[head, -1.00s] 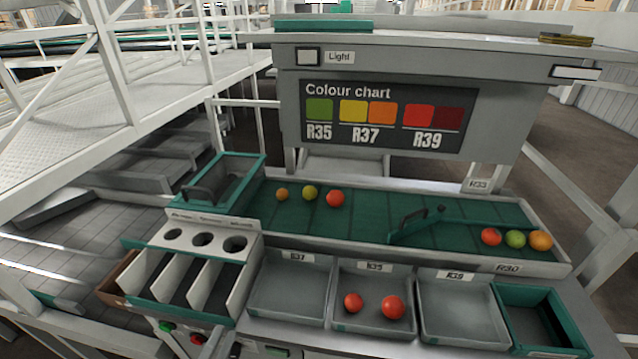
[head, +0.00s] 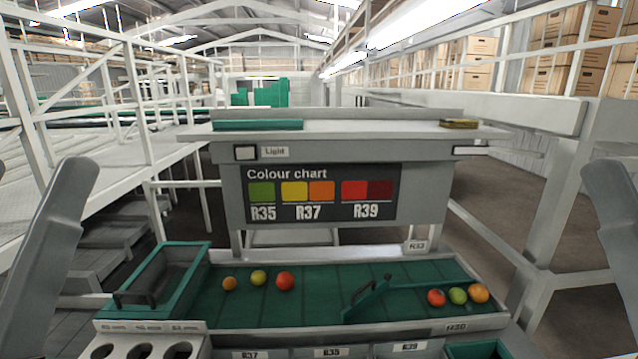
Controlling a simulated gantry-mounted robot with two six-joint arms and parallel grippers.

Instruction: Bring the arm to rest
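Parts of my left arm (head: 45,240) show at the left edge and parts of my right arm (head: 617,235) at the right edge of the head view. Both arm links stand raised and tilted, clear of the bench. Neither gripper is in the picture, so I cannot see whether they hold anything.
The green sorting belt (head: 320,305) holds several tomatoes, including a red one (head: 285,281) at left and an orange one (head: 479,293) at right. A green diverter bar (head: 366,299) crosses it. The colour chart (head: 322,194) stands behind. The front trays are mostly cut off below.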

